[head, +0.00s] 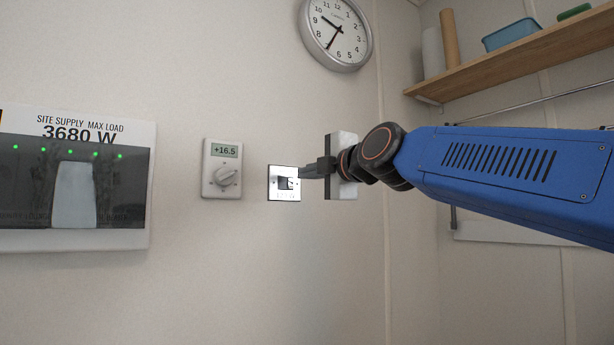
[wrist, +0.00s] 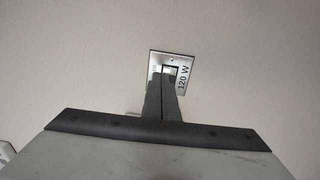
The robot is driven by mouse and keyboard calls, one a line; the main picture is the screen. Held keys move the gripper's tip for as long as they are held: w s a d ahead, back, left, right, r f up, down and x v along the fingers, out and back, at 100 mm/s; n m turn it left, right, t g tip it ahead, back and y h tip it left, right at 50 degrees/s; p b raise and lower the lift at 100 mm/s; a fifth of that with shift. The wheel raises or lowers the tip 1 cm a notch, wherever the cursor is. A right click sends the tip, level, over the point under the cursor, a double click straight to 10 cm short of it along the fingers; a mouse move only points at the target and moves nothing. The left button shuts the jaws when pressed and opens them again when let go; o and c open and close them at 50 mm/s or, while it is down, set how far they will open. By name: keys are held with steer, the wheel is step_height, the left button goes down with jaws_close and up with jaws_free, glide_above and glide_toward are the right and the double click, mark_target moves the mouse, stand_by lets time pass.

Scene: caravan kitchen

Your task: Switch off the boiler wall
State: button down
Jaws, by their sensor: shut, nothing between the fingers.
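A small square switch plate (head: 273,191) with a bright metallic face is on the wall, right of the thermostat. In the wrist view the plate (wrist: 188,60) shows a dark-edged rocker and a label with "120 W" readable. No boiler name is readable on it. My gripper (head: 301,171) reaches in from the right, with its fingers shut and empty at the plate. In the wrist view the fingertips (wrist: 166,76) overlap the rocker and hide part of it. I cannot tell whether they touch it or which way the rocker is set.
Left of the plate is a thermostat (head: 222,179) reading +16.5. Further left is a supply panel (head: 120,133) marked 3680 W with several green lights. A clock (head: 337,30) hangs above. A wooden shelf (head: 520,58) holding a blue tub (head: 511,34) is at upper right.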

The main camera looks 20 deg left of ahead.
steer(key=v, duration=0.9)
steer(key=shift+s+d+r, duration=0.2)
steer(key=shift+r, duration=0.05)
steer(key=s+d+f+m+g+h, duration=0.1)
steer(key=d+f+m+h, duration=0.45)
steer(key=d+f, duration=0.8)
steer(key=s+d+f+m+g+h, duration=0.1)
steer(key=s+d+f+m+h, duration=0.15)
steer(key=d+f+m, duration=1.05)
steer(key=s+d+f+m+g+h, duration=0.1)
steer(key=s+d+f, duration=0.4)
steer(key=f, duration=0.6)
steer(key=s+d+f+m+g+h, duration=0.2)
steer(key=s+d+f+m, duration=0.3)
steer(key=f, duration=0.6)
steer(key=s+d+f+m+g+h, duration=0.2)
steer(key=s+d+f, duration=0.4)
steer(key=f, duration=0.6)
steer(key=s+m, duration=0.1)
steer(key=s, duration=0.1)
steer(key=shift+s+d+h, duration=0.25)
steer(key=shift+s+h, duration=0.1)
steer(key=shift+h, duration=0.05)
steer(key=shift+w+r, duration=0.1)
steer(key=shift+w, duration=0.05)
